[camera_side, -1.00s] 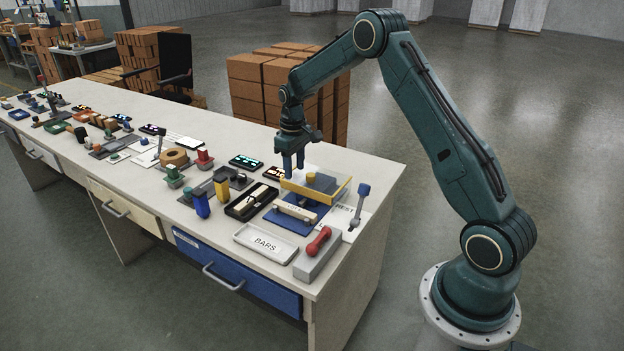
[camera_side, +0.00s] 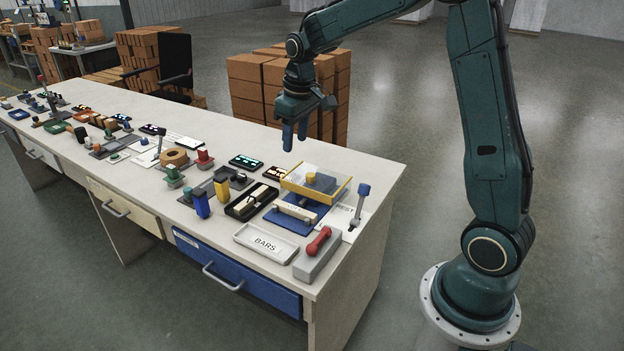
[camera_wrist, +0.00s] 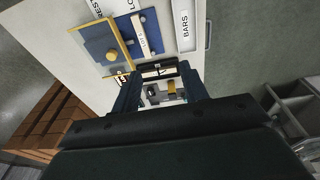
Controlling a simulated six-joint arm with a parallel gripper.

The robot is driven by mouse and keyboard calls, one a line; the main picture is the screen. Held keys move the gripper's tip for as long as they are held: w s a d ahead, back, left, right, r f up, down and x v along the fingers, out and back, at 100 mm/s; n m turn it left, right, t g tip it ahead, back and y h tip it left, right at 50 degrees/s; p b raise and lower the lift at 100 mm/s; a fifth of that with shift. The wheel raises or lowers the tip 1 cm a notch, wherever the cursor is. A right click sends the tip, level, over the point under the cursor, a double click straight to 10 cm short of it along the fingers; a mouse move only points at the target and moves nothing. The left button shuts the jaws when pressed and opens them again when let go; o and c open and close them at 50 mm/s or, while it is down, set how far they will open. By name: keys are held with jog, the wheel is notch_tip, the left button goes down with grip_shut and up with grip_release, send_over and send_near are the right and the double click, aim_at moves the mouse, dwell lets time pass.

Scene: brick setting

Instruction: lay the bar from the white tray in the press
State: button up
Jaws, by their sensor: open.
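The white tray (camera_side: 250,247) marked BARS lies near the front edge of the bench and looks empty; it also shows in the wrist view (camera_wrist: 184,45). A pale bar (camera_side: 296,211) with lettering lies across the blue base (camera_side: 313,221) of the press, in front of its clear, yellow-framed guard (camera_side: 332,197). The wrist view shows the bar (camera_wrist: 137,28) next to the guard (camera_wrist: 120,30). My gripper (camera_side: 295,139) is open and empty, high above the bench, pointing down, clear of press and tray.
A black tray (camera_side: 235,211) with pale pieces sits left of the press. Several small fixtures crowd the bench leftward.

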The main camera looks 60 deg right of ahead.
jog(key=s+a+r+t, duration=0.2)
jog(key=s+a+r, duration=0.55)
jog(key=s, duration=0.45)
jog(key=s+a+t, duration=0.2)
jog(key=s+a, duration=0.2)
jog(key=s, duration=1)
jog(key=shift+a, duration=0.15)
jog(key=shift+r, duration=0.1)
